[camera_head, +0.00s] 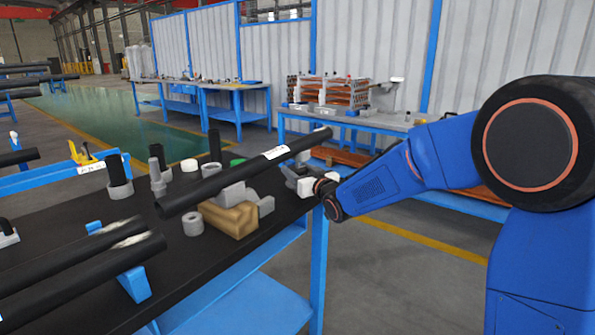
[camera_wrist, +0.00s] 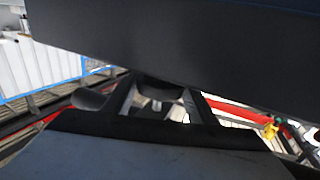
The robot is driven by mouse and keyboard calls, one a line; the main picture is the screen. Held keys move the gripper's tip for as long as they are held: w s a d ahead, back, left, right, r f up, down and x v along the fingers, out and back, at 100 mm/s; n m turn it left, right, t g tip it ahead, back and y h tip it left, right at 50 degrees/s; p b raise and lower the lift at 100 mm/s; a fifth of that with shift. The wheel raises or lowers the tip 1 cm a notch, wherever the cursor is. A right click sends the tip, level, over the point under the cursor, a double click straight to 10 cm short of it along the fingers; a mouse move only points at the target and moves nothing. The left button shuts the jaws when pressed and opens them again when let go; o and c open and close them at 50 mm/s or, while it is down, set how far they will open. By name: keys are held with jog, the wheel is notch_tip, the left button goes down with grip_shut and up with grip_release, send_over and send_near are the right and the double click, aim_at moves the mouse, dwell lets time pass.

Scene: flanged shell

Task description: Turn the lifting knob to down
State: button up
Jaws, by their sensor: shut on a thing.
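My gripper (camera_head: 301,181) is at the right end of the black-topped workbench (camera_head: 215,266), beside a long black tube. In the wrist view, my gripper (camera_wrist: 159,99) shows as two slanting grey fingers. They are shut on a dark rounded piece, which looks like the lifting knob (camera_wrist: 158,89). A large dark block above hides much of it, so its turn position and markings cannot be read. In the head view the knob cannot be made out behind my gripper and wrist.
A long black tube (camera_head: 235,176) slants above the bench, over grey blocks and a tan block (camera_head: 229,219). Grey rings and upright black cylinders stand at its left. More black tubes lie at the front left. The floor right of the bench is clear.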

jog(key=shift+d+n+g+y, duration=0.1)
jog(key=shift+n+g+y, duration=0.35)
jog(key=shift+y, duration=0.25)
jog(key=shift+w+n+g+y, duration=0.1)
jog(key=shift+n+g+y, duration=1.85)
jog(key=shift+g+y, duration=0.15)
jog(key=n+g+y, duration=0.1)
jog(key=n+g, duration=0.1)
jog(key=g, duration=0.1)
jog(key=n+g+y, duration=0.1)
jog(key=n+g, duration=0.1)
jog(key=g, duration=0.1)
jog(key=shift+f+y, duration=0.1)
jog(key=shift+y, duration=0.3)
jog(key=n+g, duration=0.2)
jog(key=g, duration=0.1)
jog(key=n+g, duration=0.3)
jog(key=g, duration=0.1)
jog(key=shift+g, duration=0.25)
jog(key=shift+n+g+h, duration=0.55)
jog(key=shift+n+g, duration=0.5)
jog(key=shift+g, duration=0.45)
jog(key=shift+n+g+h, duration=0.55)
jog(key=shift+n+g, duration=0.5)
jog(key=shift+g, duration=0.75)
jog(key=o, duration=1.1)
jog(key=shift+c, duration=0.2)
